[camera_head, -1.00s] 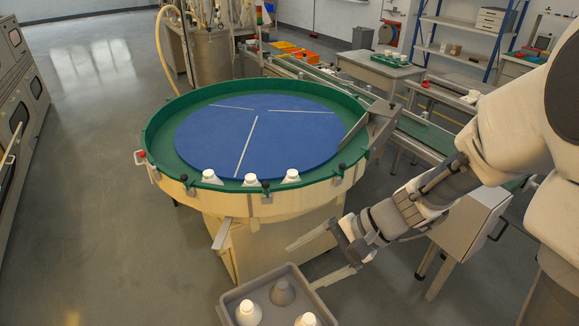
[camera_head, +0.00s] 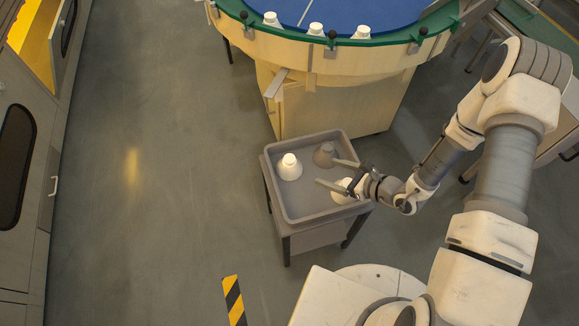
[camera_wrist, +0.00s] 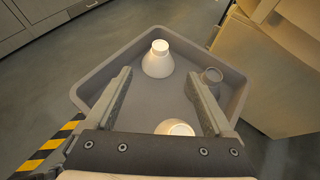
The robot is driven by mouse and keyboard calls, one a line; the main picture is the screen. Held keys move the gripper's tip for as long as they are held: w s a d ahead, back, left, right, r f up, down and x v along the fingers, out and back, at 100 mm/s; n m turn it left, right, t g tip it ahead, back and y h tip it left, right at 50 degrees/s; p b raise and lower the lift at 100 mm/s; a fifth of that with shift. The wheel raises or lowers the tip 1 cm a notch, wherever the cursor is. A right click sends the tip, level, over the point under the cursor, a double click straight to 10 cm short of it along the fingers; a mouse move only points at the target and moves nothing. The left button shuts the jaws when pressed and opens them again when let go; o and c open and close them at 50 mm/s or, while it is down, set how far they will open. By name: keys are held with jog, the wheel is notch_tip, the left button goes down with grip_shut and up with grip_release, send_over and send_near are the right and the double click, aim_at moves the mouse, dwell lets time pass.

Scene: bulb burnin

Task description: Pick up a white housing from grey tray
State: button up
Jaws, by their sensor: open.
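The grey tray (camera_head: 275,190) stands on a low dark-legged stand below the round table. One white housing (camera_head: 289,168) stands upright in its left part, and a second white housing (camera_head: 342,189) stands near its right edge, partly hidden by my gripper. A grey housing (camera_head: 325,155) stands at the back. My gripper (camera_head: 330,172) is open and empty, reaching over the tray from the right. In the wrist view the first white housing (camera_wrist: 158,60) lies ahead between the fingers, the second (camera_wrist: 175,128) is close to the palm, and the grey one (camera_wrist: 212,75) is by the right finger.
The round table (camera_head: 360,60) with a green rim (camera_head: 385,40) stands behind the tray, with several white housings along its rim. A cabinet (camera_head: 25,150) lines the left side. A striped floor marking (camera_head: 234,300) lies in front. The floor left of the tray is clear.

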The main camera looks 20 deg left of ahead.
aim_at(293, 160)
jog(key=x, duration=0.4)
jog(key=b+x, duration=0.1)
jog(key=x, duration=0.2)
jog(key=b+x, duration=0.1)
jog(key=x, duration=0.3)
jog(key=shift+a+f, duration=0.15)
jog(key=shift+f, duration=0.35)
jog(key=shift+b+x, duration=0.85)
jog(key=shift+x, duration=2.1)
grip_shut()
jog(key=shift+r, duration=0.15)
